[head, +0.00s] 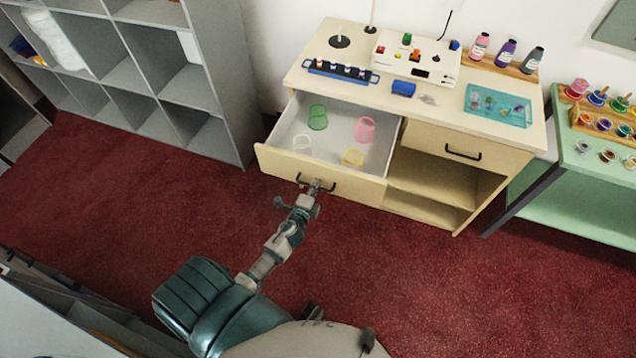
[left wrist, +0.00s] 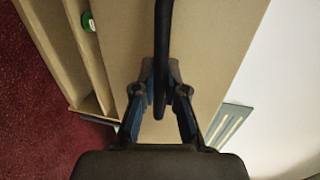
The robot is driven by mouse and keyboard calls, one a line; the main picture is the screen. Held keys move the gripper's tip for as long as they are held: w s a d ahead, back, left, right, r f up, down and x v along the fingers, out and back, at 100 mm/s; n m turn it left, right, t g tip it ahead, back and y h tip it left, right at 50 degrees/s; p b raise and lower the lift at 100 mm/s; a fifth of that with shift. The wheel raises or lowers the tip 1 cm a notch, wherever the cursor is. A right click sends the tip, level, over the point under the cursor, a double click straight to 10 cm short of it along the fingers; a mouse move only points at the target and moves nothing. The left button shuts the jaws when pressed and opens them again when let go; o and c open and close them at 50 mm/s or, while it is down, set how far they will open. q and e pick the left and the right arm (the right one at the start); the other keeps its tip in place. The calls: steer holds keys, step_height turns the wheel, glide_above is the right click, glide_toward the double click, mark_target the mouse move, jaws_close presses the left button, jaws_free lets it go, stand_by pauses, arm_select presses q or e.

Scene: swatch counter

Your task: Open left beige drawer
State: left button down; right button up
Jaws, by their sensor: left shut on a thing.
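The left beige drawer (head: 334,185) stands pulled out from the beige cabinet in the head view. Its white inside shows a green cup (head: 318,117), a pink cup (head: 365,129), a yellow cup (head: 352,157) and a pale cup (head: 302,143). My left gripper (head: 316,186) is at the dark handle on the drawer's front. In the left wrist view its two fingers (left wrist: 160,95) are closed around the dark handle (left wrist: 163,40), with the beige front behind. My right gripper is not in view.
The beige cabinet top (head: 437,95) holds a blue rack, a white box, bottles and a teal tray (head: 497,105). The right drawer (head: 440,146) is shut. A grey shelf (head: 213,85) stands at left, a green table (head: 590,175) at right. Red carpet in front is clear.

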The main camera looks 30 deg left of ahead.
arm_select(q)
steer(key=shift+s+a+f, duration=0.15)
steer(key=shift+s+a, duration=0.2)
steer(key=c, duration=1.2)
jaws_free()
steer(key=shift+a, duration=0.15)
steer(key=v, duration=0.7)
steer(key=shift+s, duration=0.15)
steer(key=shift+a+f, duration=0.1)
steer(key=shift+a, duration=0.05)
